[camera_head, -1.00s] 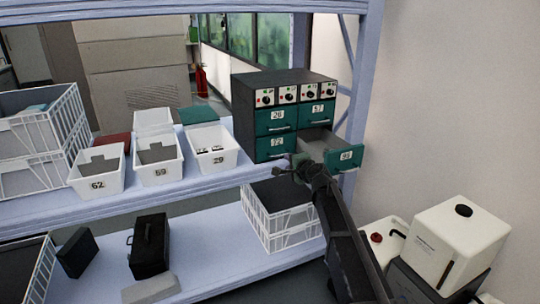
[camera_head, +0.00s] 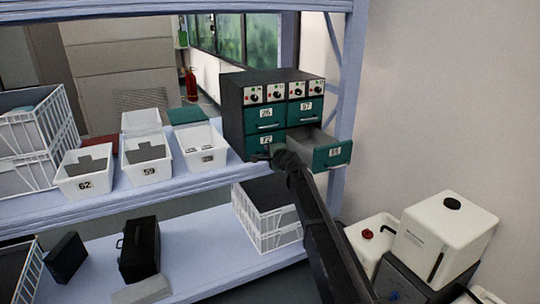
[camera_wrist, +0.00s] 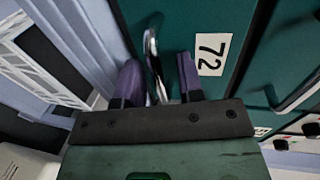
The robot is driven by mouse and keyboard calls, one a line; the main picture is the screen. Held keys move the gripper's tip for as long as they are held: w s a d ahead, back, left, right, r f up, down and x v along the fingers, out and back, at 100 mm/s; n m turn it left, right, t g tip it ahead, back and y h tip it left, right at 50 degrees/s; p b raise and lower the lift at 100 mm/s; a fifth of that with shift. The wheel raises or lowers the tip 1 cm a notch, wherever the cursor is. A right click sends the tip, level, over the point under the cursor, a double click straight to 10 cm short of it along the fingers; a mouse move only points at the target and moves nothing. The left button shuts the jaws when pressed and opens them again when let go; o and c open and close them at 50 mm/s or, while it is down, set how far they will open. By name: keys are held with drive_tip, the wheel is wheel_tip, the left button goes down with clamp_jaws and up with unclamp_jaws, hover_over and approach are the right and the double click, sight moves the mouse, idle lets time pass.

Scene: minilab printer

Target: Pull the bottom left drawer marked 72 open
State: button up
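The drawer marked 72 (camera_head: 254,144) is the bottom left drawer of a dark cabinet with green fronts. It looks closed in the head view, partly hidden by my gripper. In the wrist view its green front (camera_wrist: 200,22) fills the upper middle, with the 72 label turned sideways. Its metal handle (camera_wrist: 151,48) runs between my two purple fingers, nearer the left one. My gripper (camera_wrist: 160,78) is open around the handle, with a clear gap on the label side. In the head view my gripper (camera_head: 272,152) is at the front of this drawer.
The bottom right drawer marked 88 (camera_head: 334,153) stands pulled out beside my arm. Drawers 26 (camera_head: 265,125) and 57 (camera_head: 313,105) above are closed. White bins, including bin 59 (camera_head: 150,173), stand left on the shelf. A white wire basket (camera_head: 248,222) is below.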

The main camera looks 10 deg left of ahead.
clamp_jaws()
drive_tip(key=f+v, duration=0.2)
drive_tip(key=v, duration=0.7)
drive_tip(key=f+v, duration=0.1)
drive_tip(key=v, duration=0.8)
drive_tip(key=shift+s+d+f, duration=0.2)
drive_tip(key=shift+s+f, duration=0.15)
drive_tip(key=shift+f, duration=0.1)
unclamp_jaws()
